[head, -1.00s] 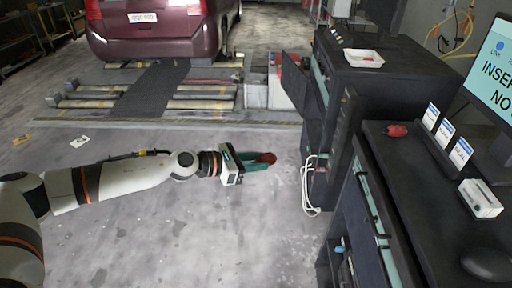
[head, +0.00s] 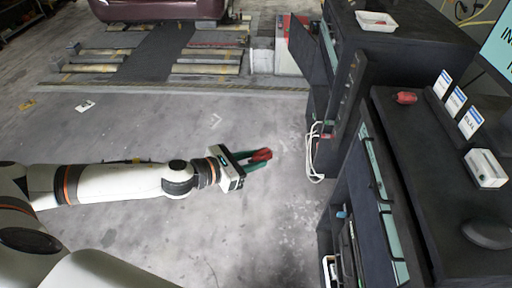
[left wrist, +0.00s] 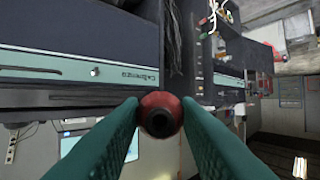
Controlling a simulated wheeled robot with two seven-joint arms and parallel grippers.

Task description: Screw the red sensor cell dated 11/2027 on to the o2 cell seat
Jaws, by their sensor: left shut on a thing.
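My left gripper (head: 256,160) is shut on a red sensor cell (head: 262,154) and holds it in the air over the open floor, left of the dark cabinets. In the left wrist view the red cell (left wrist: 161,115) sits between the green fingertips, its dark round opening facing the camera. A second red cell (head: 406,97) lies on the dark top of the near cabinet. I cannot read a date on either cell. I cannot make out the o2 cell seat for sure. My right gripper is not in view.
The near cabinet (head: 425,200) carries several upright labelled cards (head: 457,101), a white box (head: 486,168) and a black mouse (head: 488,234). A white tray (head: 376,21) stands on the far cabinet. A white cable (head: 314,155) hangs beside it.

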